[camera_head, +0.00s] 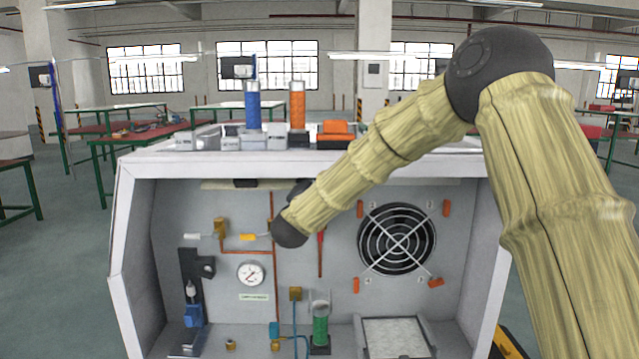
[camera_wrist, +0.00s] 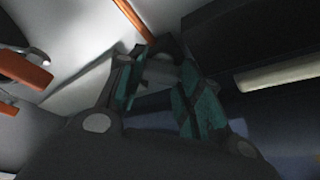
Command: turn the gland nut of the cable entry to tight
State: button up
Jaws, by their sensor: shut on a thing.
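My gripper (camera_wrist: 160,80) has teal-padded fingers that lean in towards each other in the wrist view. It is shut on a greyish piece, the gland nut (camera_wrist: 160,68), which shows only dimly between the fingertips. How the nut sits on the cable entry and how tight it is cannot be told. In the head view my arm reaches into the upper part of the open cabinet (camera_head: 131,235). The arm covers the fingers and the nut there.
An orange pipe (camera_wrist: 133,18) runs close beyond the fingertips. The fan (camera_head: 397,239) with orange clips is to the right on the back panel. A gauge (camera_head: 251,273), a green cylinder (camera_head: 320,328) and a blue-based fitting (camera_head: 192,316) stand lower. A pale lamp strip (camera_wrist: 279,71) is close.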

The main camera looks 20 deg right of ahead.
jog(key=shift+m+g, duration=0.4)
jog(key=shift+m, duration=0.8)
jog(key=o, duration=1)
jog(key=v, duration=1.2)
